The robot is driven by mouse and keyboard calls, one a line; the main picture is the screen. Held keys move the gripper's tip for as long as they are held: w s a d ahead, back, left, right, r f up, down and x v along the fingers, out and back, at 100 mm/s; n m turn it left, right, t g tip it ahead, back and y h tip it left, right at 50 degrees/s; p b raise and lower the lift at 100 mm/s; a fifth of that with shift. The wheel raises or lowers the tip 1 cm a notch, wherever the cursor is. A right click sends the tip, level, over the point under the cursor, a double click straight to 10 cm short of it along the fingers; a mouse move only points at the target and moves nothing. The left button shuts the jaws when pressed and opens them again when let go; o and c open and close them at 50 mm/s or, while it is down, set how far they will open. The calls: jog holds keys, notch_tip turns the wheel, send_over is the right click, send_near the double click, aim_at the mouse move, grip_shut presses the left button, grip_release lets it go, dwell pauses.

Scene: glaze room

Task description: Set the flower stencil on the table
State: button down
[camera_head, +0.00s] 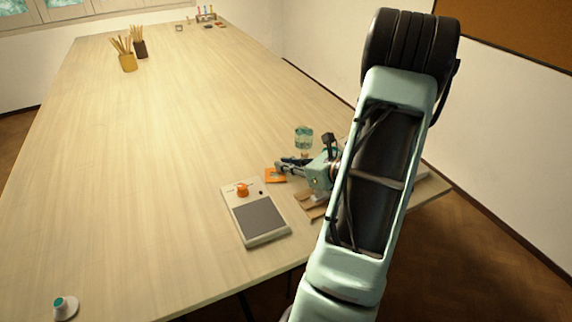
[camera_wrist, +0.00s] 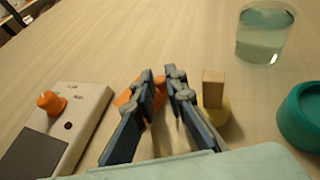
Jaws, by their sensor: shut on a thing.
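The flower stencil appears to be the flat orange piece (camera_head: 274,175) at my fingertips, near the right side of the table (camera_head: 150,180). In the wrist view the orange piece (camera_wrist: 127,97) shows behind and between the fingers, partly hidden by them; its flower cut-out cannot be made out. My gripper (camera_head: 282,164) is shut on it, low over the tabletop, with the fingers (camera_wrist: 160,80) close together in the wrist view. I cannot tell whether the stencil touches the table.
A white device (camera_head: 256,213) with an orange knob and grey pad stands just left of my gripper. A glass of water (camera_wrist: 264,32), a yellow round piece with a wooden block (camera_wrist: 213,90) and a green round thing (camera_wrist: 303,115) stand right.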

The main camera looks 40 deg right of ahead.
jog(key=shift+f, duration=0.1)
jog(key=c, duration=2.2)
grip_release()
jog(key=shift+c, duration=0.2)
jog(key=shift+r, duration=0.3)
jog(key=v, duration=1.2)
jog(key=shift+f, duration=0.2)
